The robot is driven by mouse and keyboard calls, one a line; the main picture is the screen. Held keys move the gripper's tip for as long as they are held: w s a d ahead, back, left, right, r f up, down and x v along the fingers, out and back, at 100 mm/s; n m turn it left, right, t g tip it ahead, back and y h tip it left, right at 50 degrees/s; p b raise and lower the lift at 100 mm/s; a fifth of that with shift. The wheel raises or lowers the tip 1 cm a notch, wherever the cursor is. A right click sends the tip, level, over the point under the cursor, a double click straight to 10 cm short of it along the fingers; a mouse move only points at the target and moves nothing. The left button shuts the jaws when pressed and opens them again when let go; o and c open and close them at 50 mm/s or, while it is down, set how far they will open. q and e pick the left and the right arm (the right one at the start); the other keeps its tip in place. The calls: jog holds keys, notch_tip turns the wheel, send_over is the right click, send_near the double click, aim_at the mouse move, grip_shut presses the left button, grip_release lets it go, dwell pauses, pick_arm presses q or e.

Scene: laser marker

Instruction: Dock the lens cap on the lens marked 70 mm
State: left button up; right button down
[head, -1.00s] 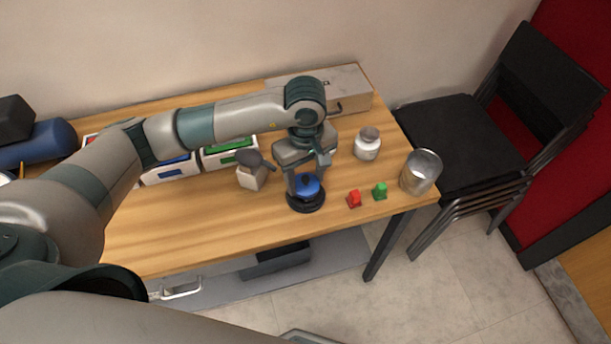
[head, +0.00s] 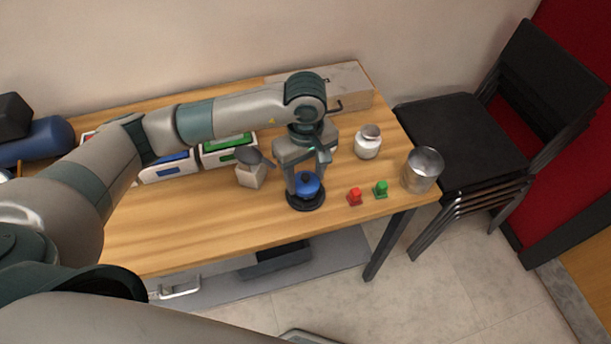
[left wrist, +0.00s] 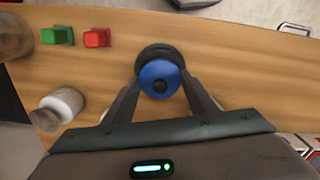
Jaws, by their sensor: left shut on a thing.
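In the left wrist view the blue piece (left wrist: 152,88) sits between the two fingertips (left wrist: 160,86). A black round base (head: 305,203) is directly below it on the table; it shows as a dark ring (left wrist: 155,51) in the left wrist view. I cannot tell whether the two touch. No 70 mm marking is readable. My right gripper is out of view.
Red (head: 355,197) and green (head: 381,189) small blocks stand right of the base. A white jar (head: 368,143) and metal can (head: 422,170) are farther right. A pale block with a grey scoop-like thing (head: 250,175) stands left. The wooden table's (head: 190,225) front left is clear.

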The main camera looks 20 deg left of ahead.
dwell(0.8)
pick_arm(q)
jog(key=shift+b, duration=0.55)
dwell(0.4)
jog(key=shift+f+b, duration=0.5)
jog(key=shift+b, duration=0.15)
jog(key=o, duration=0.8)
jog(key=shift+c, duration=0.2)
jog(key=shift+r, duration=0.1)
